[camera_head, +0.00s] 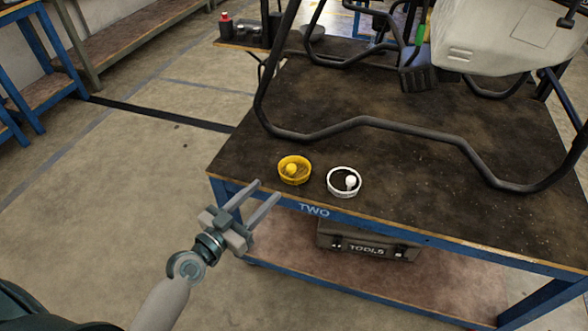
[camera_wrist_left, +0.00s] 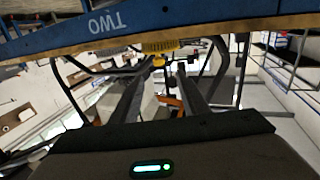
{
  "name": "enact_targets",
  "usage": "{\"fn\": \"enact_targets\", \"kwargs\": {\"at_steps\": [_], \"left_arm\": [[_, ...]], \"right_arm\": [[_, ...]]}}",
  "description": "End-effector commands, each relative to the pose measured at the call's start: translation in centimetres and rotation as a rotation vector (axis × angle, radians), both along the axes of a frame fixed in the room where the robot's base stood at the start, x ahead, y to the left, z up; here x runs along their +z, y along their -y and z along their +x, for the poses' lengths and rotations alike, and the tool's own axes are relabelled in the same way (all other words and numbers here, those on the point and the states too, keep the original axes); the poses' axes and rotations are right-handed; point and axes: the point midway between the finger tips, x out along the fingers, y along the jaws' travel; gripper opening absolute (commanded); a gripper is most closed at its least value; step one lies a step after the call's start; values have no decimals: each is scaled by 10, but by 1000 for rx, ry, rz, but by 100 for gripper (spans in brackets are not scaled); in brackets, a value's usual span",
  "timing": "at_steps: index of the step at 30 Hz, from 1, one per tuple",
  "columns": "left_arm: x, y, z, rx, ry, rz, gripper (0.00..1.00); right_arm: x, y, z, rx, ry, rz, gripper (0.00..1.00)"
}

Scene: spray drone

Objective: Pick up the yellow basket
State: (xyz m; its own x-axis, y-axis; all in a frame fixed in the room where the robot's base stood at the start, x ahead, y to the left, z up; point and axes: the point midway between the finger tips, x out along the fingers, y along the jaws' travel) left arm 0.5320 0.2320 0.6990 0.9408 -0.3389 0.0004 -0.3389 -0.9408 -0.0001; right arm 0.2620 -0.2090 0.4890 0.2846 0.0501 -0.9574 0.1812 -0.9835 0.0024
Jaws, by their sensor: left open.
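The yellow basket (camera_head: 294,171) is a small round dish with a yellow knob inside. It sits on the dark table top near the front left corner. In the left wrist view the yellow basket (camera_wrist_left: 160,46) shows at the table edge, beyond my fingers. My left gripper (camera_head: 266,194) is open and empty, in front of the table's front edge and short of the basket. Its two fingers also show in the left wrist view (camera_wrist_left: 156,82), pointing towards the basket. My right gripper is not in view.
A white basket (camera_head: 344,183) of like shape sits just right of the yellow one. A black tubular drone frame (camera_head: 390,125) stands behind both. A tools case (camera_head: 367,246) lies on the table's lower shelf (camera_head: 440,290). Open floor (camera_head: 110,170) lies to the left.

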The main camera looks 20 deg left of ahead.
Motion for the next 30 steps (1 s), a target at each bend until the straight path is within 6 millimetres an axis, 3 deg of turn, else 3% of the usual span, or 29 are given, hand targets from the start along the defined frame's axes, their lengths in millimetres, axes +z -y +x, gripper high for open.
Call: {"fn": "enact_targets", "kwargs": {"at_steps": [4, 12, 30], "left_arm": [[3, 10, 27, 1, 2, -4, 41], [1, 22, 62, 1, 0, -2, 41], [1, 28, 75, 1, 0, -3, 41]], "right_arm": [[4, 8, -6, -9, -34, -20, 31], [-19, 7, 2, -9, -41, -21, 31], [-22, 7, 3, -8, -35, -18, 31]]}}
